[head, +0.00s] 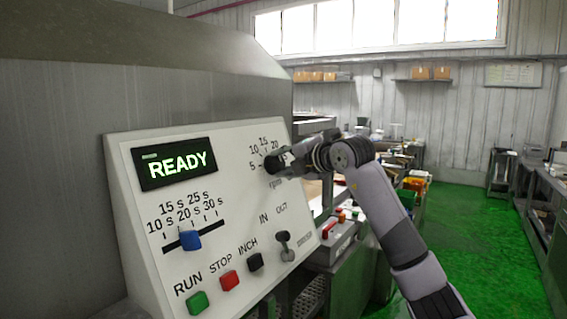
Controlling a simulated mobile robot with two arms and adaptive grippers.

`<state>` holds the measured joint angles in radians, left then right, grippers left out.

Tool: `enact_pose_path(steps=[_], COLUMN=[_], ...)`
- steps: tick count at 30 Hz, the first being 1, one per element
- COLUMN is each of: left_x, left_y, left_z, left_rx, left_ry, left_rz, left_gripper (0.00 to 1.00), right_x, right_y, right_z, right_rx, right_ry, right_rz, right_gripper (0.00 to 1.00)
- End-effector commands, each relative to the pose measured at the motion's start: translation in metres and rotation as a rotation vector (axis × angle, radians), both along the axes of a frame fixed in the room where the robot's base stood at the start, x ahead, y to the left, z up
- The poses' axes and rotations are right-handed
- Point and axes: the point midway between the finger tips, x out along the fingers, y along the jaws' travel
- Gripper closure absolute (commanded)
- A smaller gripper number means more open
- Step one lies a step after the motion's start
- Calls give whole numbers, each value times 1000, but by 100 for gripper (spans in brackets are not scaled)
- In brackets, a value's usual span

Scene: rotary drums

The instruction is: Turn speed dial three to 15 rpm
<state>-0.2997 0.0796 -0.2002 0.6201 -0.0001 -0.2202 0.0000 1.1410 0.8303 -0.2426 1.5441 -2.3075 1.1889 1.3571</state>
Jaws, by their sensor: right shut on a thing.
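A white, sloped control panel (152,209) stands on the left in the head view. Its speed dial (272,165) is a dark knob at the upper right, with marks 5, 10, 15 and 20 and "rpm" around it. My right gripper (282,161) is shut on the dial, its arm coming in from the right. The gripper covers much of the knob, so I cannot tell where its pointer stands. The display (177,164) reads READY in green. My left gripper is not in view.
The panel also has a blue slider (189,240), a green RUN button (196,302), a red STOP button (229,280), a black INCH button (255,262) and an IN/OUT lever (284,246). Benches with clutter stand behind my right arm. Green floor (455,245) is clear at right.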

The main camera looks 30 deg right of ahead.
Motion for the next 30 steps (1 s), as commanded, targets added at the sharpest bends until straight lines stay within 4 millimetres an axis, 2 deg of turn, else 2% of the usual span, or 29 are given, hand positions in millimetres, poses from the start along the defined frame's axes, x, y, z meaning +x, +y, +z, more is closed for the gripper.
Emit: enact_pose_path(steps=[20,21,30], left_x=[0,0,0], left_y=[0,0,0], left_z=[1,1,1], left_rx=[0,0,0], left_ry=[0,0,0], left_rz=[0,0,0], left_gripper=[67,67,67], right_x=[0,0,0], right_y=[0,0,0], right_z=[-1,-1,0], right_rx=[56,55,55], right_ry=[26,26,23], right_rz=[-21,-20,-21], right_gripper=[95,65,47])
